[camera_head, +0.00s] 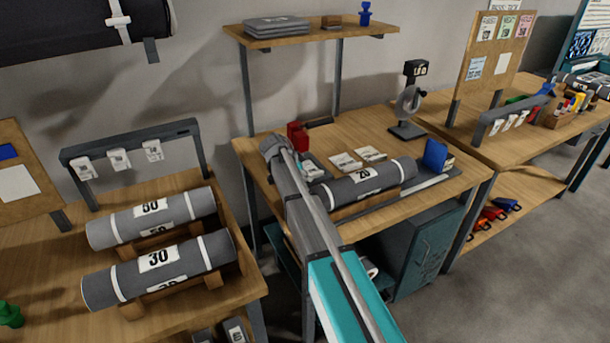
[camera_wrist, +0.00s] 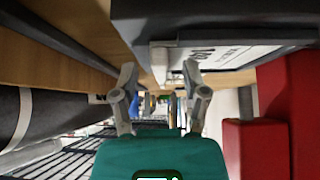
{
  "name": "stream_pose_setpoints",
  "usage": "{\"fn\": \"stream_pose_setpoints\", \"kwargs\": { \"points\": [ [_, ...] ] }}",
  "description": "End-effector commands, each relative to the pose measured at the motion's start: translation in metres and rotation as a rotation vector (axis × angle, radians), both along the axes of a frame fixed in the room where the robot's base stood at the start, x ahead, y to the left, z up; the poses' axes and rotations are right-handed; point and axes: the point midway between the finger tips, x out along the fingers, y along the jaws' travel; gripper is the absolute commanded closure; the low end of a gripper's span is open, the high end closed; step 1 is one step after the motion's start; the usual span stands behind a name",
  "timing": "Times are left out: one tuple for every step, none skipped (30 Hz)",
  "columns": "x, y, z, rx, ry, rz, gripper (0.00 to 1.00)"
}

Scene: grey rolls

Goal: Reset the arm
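My arm reaches from the bottom of the head view up to the middle bench (camera_head: 455,183), with its grey end beside a red object (camera_head: 298,135). My gripper's fingers do not show clearly in the head view. In the wrist view my gripper (camera_wrist: 160,72) is open, its two grey fingers apart with nothing held between them. A dark object with a white label (camera_wrist: 215,56) is close above the fingertips in the wrist view. The grey roll marked 20 (camera_head: 372,181) lies on the middle bench, right of my arm and partly behind it.
Red blocks (camera_wrist: 262,145) stand close on the right in the wrist view; a dark roll (camera_wrist: 50,115) is on the left. A shelf (camera_head: 312,34) stands above the middle bench.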

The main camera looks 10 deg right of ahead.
Motion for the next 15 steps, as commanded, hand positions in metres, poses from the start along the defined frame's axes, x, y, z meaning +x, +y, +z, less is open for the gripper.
{"fn": "stream_pose_setpoints", "kwargs": {
  "points": [
    [0.000,0.000,0.000,0.000,0.000,0.000,0.41],
    [0.000,0.000,0.000,0.000,0.000,0.000,0.41],
    [0.000,0.000,0.000,0.000,0.000,0.000,0.41],
    [0.000,0.000,0.000,0.000,0.000,0.000,0.41],
    [0.000,0.000,0.000,0.000,0.000,0.000,0.41],
    [0.000,0.000,0.000,0.000,0.000,0.000,0.41],
    [0.000,0.000,0.000,0.000,0.000,0.000,0.41],
    [0.000,0.000,0.001,0.000,0.000,0.000,0.41],
    [0.000,0.000,0.002,0.000,0.000,0.000,0.41],
    [0.000,0.000,0.003,0.000,0.000,0.000,0.41],
    [0.000,0.000,0.004,0.000,0.000,0.000,0.41],
    [0.000,0.000,0.006,0.000,0.000,0.000,0.41],
    [0.000,0.000,0.008,0.000,0.000,0.000,0.41],
    [0.000,0.000,0.010,0.000,0.000,0.000,0.41],
    [0.000,0.000,0.013,0.000,0.000,0.000,0.41]
  ]
}}
